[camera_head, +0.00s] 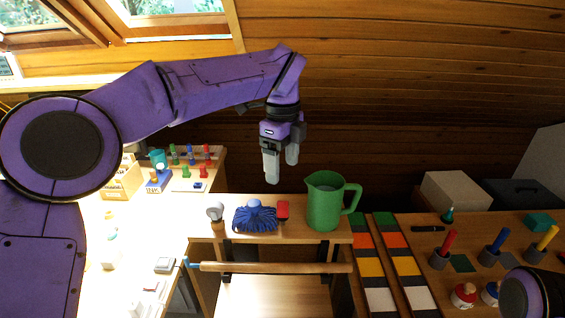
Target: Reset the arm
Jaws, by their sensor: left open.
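My left arm comes in from the left, purple, and reaches across the upper middle of the head view. My left gripper (280,162) hangs fingers down above the small wooden table (285,237). Its two grey fingers are apart and nothing shows between them. Of my right arm only a purple and dark part shows at the lower right edge; its gripper is out of view.
A green jug (324,203), a blue mop head (255,217) and a red item (283,210) stand below the gripper. A wooden rod (275,267) runs along the table's front. Colored strips (374,268) and marker holders (491,256) lie right. The wooden wall is behind.

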